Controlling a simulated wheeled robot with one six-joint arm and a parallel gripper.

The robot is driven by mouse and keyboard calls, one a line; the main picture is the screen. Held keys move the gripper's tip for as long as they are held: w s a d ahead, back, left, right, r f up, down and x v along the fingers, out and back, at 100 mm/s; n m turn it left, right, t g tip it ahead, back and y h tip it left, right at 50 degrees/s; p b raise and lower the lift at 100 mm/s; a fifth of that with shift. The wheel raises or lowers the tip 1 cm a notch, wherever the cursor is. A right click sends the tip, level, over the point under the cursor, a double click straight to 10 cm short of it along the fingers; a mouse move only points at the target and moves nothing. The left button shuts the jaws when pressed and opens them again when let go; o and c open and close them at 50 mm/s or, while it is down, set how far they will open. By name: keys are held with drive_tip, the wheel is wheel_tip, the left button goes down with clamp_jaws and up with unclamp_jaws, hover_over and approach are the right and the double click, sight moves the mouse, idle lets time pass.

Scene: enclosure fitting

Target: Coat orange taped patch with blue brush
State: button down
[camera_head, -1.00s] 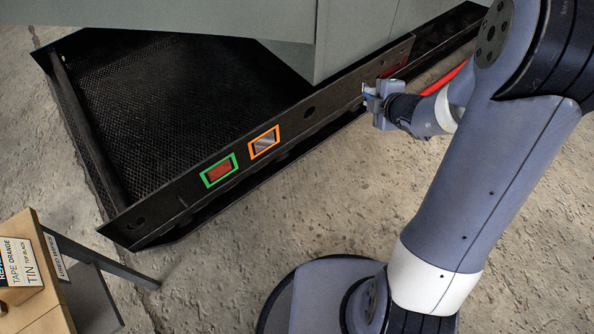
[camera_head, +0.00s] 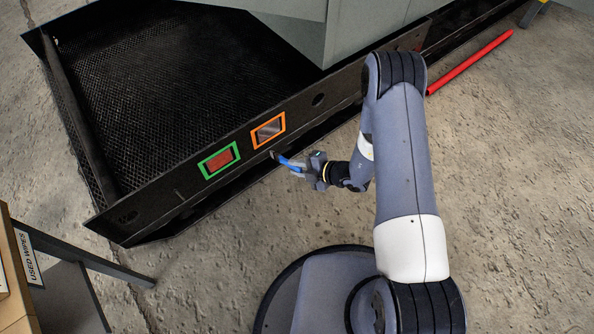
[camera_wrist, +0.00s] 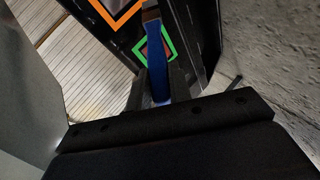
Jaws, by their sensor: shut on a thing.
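The orange taped patch (camera_head: 268,130) is on the side of the black frame rail. Its inside looks grey and metallic. My gripper (camera_head: 306,167) is shut on the blue brush (camera_head: 289,162), just below and right of the orange patch. The brush's dark tip points up and left toward the rail; I cannot tell whether it touches. In the wrist view, the blue brush (camera_wrist: 158,62) stands between my gripper's fingers (camera_wrist: 159,88). There the orange tape (camera_wrist: 118,18) shows at the top, partly cut off, and the brush's far end is cut off too.
A green taped patch (camera_head: 219,160) with a reddish-brown inside is left of the orange one. A grey cabinet (camera_head: 345,30) stands above the rail. A red bar (camera_head: 470,62) lies at upper right. A wooden stand with a "used wipes" label (camera_head: 28,258) is at lower left.

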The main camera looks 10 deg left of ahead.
sight(284, 159)
drive_tip(key=shift+a+f, duration=0.25)
drive_tip(key=shift+a, duration=0.15)
drive_tip(key=shift+w+a, duration=1.75)
drive_tip(key=shift+a, duration=0.25)
drive_tip(key=shift+w+a+b, duration=0.4)
drive_tip(key=shift+b, duration=0.05)
drive_tip(key=shift+w+d, duration=1.45)
drive_tip(key=shift+w, duration=0.3)
drive_tip(key=shift+s+a+b, duration=0.75)
drive_tip(key=shift+s+a, duration=0.75)
drive_tip(key=shift+s, duration=0.25)
drive_tip(key=w+d, duration=0.2)
drive_tip(key=w, duration=0.1)
drive_tip(key=shift+w+d+r, duration=0.1)
drive_tip(key=shift+w+d, duration=0.15)
drive_tip(key=shift+d, duration=0.25)
